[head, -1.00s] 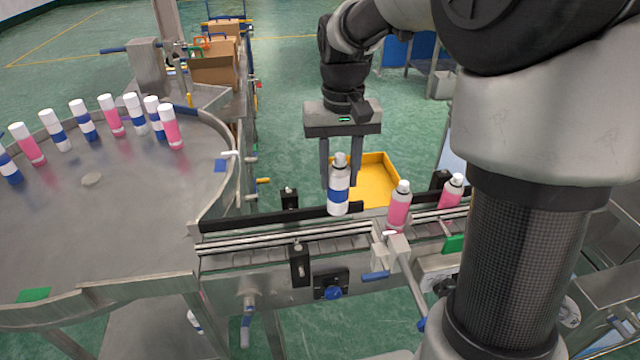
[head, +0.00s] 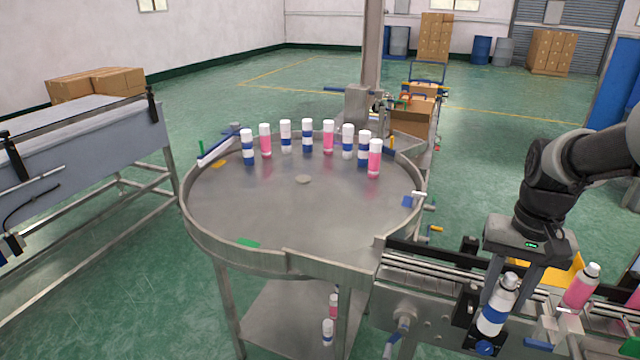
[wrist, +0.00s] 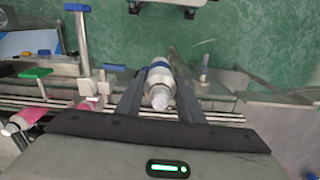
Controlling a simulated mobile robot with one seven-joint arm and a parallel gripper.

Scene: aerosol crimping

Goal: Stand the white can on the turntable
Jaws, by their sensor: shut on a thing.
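The white can (head: 497,304) with a blue band and a grey top is held in my gripper (head: 497,285), over the conveyor at the lower right of the head view. It leans a little in that view. In the wrist view the can (wrist: 159,85) sits between the two fingers of my gripper (wrist: 160,98), its top toward the camera. My gripper is shut on it. The turntable (head: 290,215) is a round metal table with a raised rim, left of my gripper.
Several pink and white-and-blue cans with white caps stand along the turntable's far rim, such as a pink can (head: 375,158). A pink can (head: 581,287) stands on the conveyor right of my gripper. The conveyor's black guide rail (head: 430,256) leads toward the turntable.

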